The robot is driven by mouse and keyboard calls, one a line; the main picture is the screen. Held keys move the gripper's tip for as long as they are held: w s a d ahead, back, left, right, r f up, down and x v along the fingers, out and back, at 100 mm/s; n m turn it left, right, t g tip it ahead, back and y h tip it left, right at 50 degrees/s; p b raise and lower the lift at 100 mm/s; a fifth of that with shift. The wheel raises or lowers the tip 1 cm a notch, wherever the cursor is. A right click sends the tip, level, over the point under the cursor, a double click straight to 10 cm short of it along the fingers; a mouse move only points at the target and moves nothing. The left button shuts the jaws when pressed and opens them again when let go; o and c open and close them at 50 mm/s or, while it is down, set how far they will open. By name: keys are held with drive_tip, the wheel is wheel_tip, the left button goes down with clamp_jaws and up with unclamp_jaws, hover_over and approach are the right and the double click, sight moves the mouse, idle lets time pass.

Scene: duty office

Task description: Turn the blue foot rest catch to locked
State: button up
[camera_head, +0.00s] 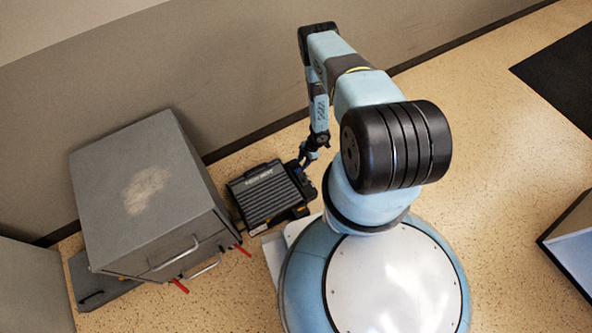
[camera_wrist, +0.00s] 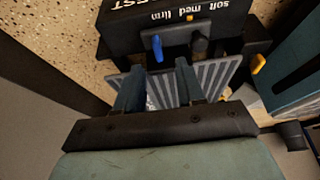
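The foot rest (camera_head: 268,196) is a dark, ribbed unit on the floor beside the grey cabinet. In the wrist view its black panel (camera_wrist: 128,28) carries the words "soft med firm". The blue catch (camera_wrist: 157,48) is a small lever standing out from this panel, beside a black knob (camera_wrist: 199,47). My gripper (camera_wrist: 157,70) is open, its two fingers apart over the grey ribbed plate. The catch shows just beyond the fingertips, roughly in line with the gap, and nothing is seen held. In the head view my gripper (camera_head: 304,164) is at the foot rest's right end.
A grey cabinet (camera_head: 115,215) with handles and red tabs stands close to the foot rest's left. The wall (camera_head: 240,85) is behind. A yellow tab (camera_wrist: 258,64) shows right of the catch. Open floor lies to the right, with a black mat (camera_head: 565,80) farther off.

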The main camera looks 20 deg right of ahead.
sight(298, 170)
drive_tip(key=shift+x, duration=3.05)
clamp_jaws()
